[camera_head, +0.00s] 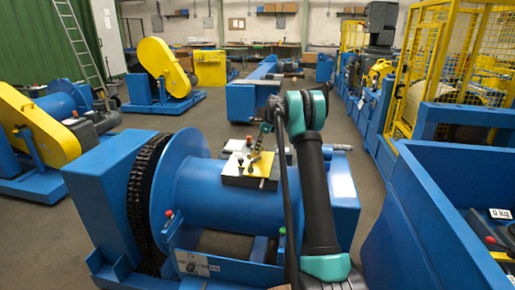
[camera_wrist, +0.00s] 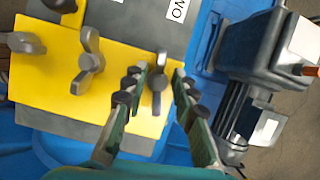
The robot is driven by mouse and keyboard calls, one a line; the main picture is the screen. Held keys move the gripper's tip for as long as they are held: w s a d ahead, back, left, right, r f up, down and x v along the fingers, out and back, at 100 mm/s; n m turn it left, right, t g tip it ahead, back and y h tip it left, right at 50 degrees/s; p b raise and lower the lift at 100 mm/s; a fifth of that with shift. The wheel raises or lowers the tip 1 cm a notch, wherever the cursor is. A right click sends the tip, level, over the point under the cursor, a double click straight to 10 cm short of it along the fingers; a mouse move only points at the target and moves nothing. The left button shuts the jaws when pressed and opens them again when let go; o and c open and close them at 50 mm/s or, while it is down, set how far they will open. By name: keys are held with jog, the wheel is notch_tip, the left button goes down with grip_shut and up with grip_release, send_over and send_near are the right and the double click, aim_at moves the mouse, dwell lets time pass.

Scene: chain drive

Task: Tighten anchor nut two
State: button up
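Three grey wing-shaped nuts stand on a yellow plate (camera_wrist: 55,90) in the wrist view: one at the left edge (camera_wrist: 27,42), one in the middle (camera_wrist: 88,60) and one at the right (camera_wrist: 158,85). I see no number that tells which is nut two. My gripper (camera_wrist: 160,72) has its two green fingers on either side of the right nut, with a visible gap on each side. In the head view my gripper (camera_head: 262,128) is over the yellow-topped box (camera_head: 232,181) on the blue drum machine; the nuts there are small and partly hidden.
A dark grey block (camera_wrist: 265,48) stands close to the right of the fingers. The blue drum (camera_head: 215,200) and black chain (camera_head: 147,195) lie left of my arm. A blue bin (camera_head: 430,215) is at the right, with a yellow cage (camera_head: 420,75) behind it.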

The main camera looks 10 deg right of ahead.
jog(key=v, duration=1.2)
dwell(0.3)
jog(key=a+r+m+h, duration=0.2)
jog(key=r+m, duration=0.1)
jog(key=m, duration=1.5)
jog(key=a+r+m+h, duration=0.2)
jog(key=r+m, duration=0.1)
jog(key=m, duration=1.4)
jog(key=shift+g, duration=0.4)
jog(key=f, duration=1.1)
jog(key=w+f, duration=0.1)
jog(key=f, duration=0.5)
jog(key=shift+f, duration=0.2)
